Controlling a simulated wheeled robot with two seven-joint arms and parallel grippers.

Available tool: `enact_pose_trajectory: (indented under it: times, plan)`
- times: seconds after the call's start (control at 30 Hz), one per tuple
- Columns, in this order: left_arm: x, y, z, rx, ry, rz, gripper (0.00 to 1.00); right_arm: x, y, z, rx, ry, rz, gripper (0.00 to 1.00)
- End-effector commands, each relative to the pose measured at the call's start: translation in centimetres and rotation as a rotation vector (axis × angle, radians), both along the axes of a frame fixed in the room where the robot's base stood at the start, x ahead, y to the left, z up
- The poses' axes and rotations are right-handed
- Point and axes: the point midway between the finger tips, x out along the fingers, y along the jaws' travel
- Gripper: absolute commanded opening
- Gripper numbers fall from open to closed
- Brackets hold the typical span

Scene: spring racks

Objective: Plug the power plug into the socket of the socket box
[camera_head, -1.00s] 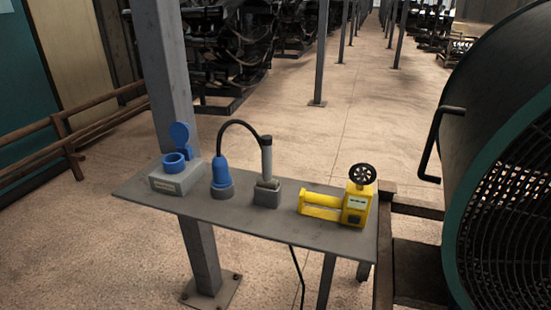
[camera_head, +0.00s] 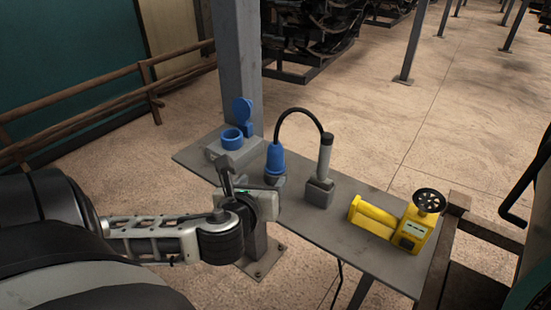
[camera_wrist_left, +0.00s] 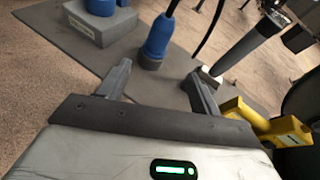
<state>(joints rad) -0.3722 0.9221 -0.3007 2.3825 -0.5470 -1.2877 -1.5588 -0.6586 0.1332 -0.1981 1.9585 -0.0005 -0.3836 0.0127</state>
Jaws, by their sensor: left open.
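The blue power plug (camera_head: 275,160) stands upright on the grey table, with a black cable arching from its top to a grey cylinder on a block. It also shows in the left wrist view (camera_wrist_left: 158,38), beyond and between my fingers. The grey socket box (camera_head: 243,151) with a blue round socket (camera_head: 232,139) and raised blue lid is to the plug's left. It shows partly at the top of the left wrist view (camera_wrist_left: 103,28). My left gripper (camera_head: 228,178) is in front of the table edge, near the plug. Its fingers (camera_wrist_left: 158,85) are apart and empty. My right gripper is out of view.
The grey cylinder on its block (camera_head: 321,178) stands right of the plug. A yellow device with a black wheel (camera_head: 415,226) is at the table's right end. A grey post (camera_head: 238,60) rises behind the socket box. Bare table (camera_head: 350,263) lies in front of the yellow device.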

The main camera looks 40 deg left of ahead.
Motion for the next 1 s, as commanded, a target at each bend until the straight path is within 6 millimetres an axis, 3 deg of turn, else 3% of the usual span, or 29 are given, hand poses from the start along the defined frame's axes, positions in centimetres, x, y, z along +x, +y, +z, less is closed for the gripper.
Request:
enact_pose_trajectory:
  times: [0.03, 0.17, 0.6, 0.87, 1.0]
  plan:
    - [0.2, 0.4, 1.1, 0.069, 0.002, -0.014, 0.64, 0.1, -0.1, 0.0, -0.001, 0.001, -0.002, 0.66]
    - [1.0, 1.1, 1.8, 0.149, 0.009, -0.024, 0.64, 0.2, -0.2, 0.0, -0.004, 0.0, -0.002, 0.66]
    - [8.1, 5.1, -0.9, 0.146, 0.011, -0.022, 0.64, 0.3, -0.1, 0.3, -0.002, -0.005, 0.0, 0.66]
    - [9.7, 5.9, -1.5, 0.145, 0.013, -0.024, 0.64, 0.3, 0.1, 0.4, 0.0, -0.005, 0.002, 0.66]
    - [11.5, 6.7, -2.3, 0.143, 0.011, -0.022, 0.64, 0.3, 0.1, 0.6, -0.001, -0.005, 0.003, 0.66]
